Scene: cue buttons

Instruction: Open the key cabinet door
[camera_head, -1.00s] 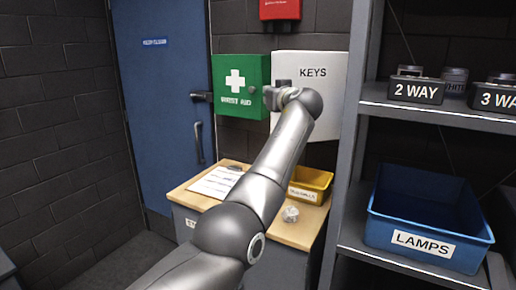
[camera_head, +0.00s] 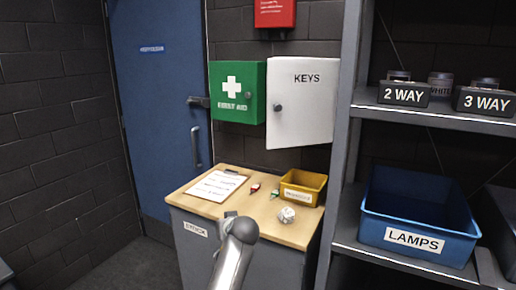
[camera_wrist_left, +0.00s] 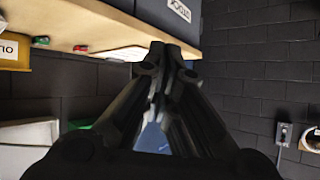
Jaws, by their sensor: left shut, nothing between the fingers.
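The white key cabinet (camera_head: 308,118), marked KEYS, hangs on the dark brick wall in the head view. Its door has a dark knob (camera_head: 278,107) near the left edge. The door's lower edge slants up to the right; I cannot tell for sure whether it is shut or slightly ajar. My left gripper (camera_head: 230,214) is low in front of the desk, well below the cabinet and apart from it. In the left wrist view its fingers (camera_wrist_left: 173,58) are together and empty. My right gripper is not in view.
A green first aid box (camera_head: 238,108) hangs left of the cabinet. The desk (camera_head: 205,204) below holds a clipboard (camera_head: 217,186), a yellow bin (camera_head: 303,187) and small items. A shelf upright (camera_head: 345,130) stands close to the right. A blue door (camera_head: 158,100) is at left.

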